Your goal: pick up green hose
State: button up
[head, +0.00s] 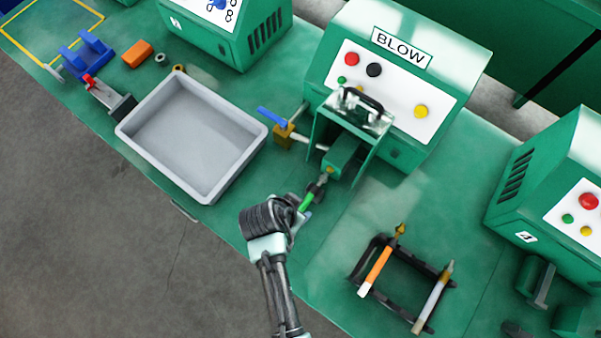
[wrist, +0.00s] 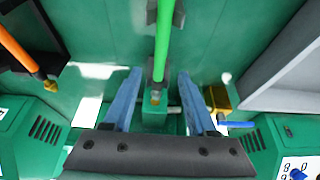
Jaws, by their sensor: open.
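The green hose (head: 306,202) is a short bright green tube in front of the BLOW machine, its far end at a fitting by a green block (head: 342,158). In the wrist view the hose (wrist: 163,42) runs from the top edge down to a metal end between the two fingers. My gripper (head: 315,189) is over the hose in the head view and partly hides it. In the wrist view my gripper (wrist: 159,74) is open, with a blue finger on each side of the hose's end and visible gaps to both. I cannot tell the height between fingers and hose.
A grey tray (head: 190,135) lies to the left. A black rack (head: 388,292) with an orange hose (head: 377,270) and a white hose (head: 433,297) stands to the right. The BLOW machine (head: 395,75) and a blue-handled valve (head: 283,133) are close behind.

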aim_at(302, 207)
jog(key=shift+p+x, duration=0.35)
jog(key=shift+x, duration=1.95)
jog(key=shift+w+d, duration=0.1)
jog(key=shift+f, duration=0.25)
grip_shut()
